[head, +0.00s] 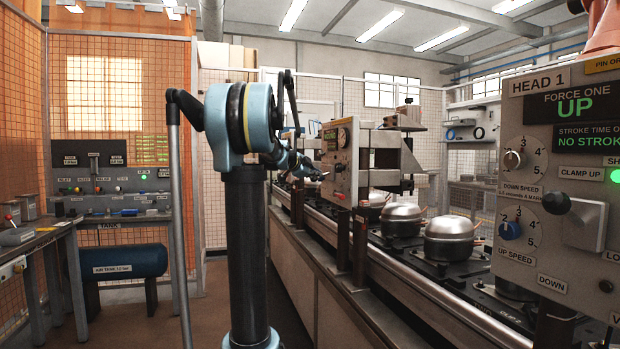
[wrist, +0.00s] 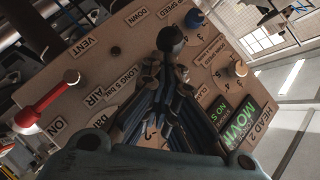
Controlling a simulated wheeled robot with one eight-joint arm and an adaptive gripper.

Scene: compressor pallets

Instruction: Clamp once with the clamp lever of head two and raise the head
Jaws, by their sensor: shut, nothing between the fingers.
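Head two's panel (head: 338,178) stands over the line in the middle of the head view. It fills much of the wrist view, tilted, with a HEAD 2 label and a green display (wrist: 233,112) reading MOV, partly cut off. A black ball (wrist: 170,40), apparently the clamp lever's end, sits between the DOWN label and the speed knobs. My gripper (wrist: 165,70) is shut and empty, its fingertips just below the ball in the picture. I cannot tell whether they touch it. In the head view my gripper (head: 322,174) is small, in front of the panel. The fingers hide part of the panel.
A red-handled valve (wrist: 45,108), a blue knob (wrist: 195,20) and a white knob (wrist: 238,68) are on the panel. Metal compressors (head: 453,238) stand on the conveyor (head: 385,278). Head one's panel (head: 575,130) is close at right. A bench (head: 95,221) stands left.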

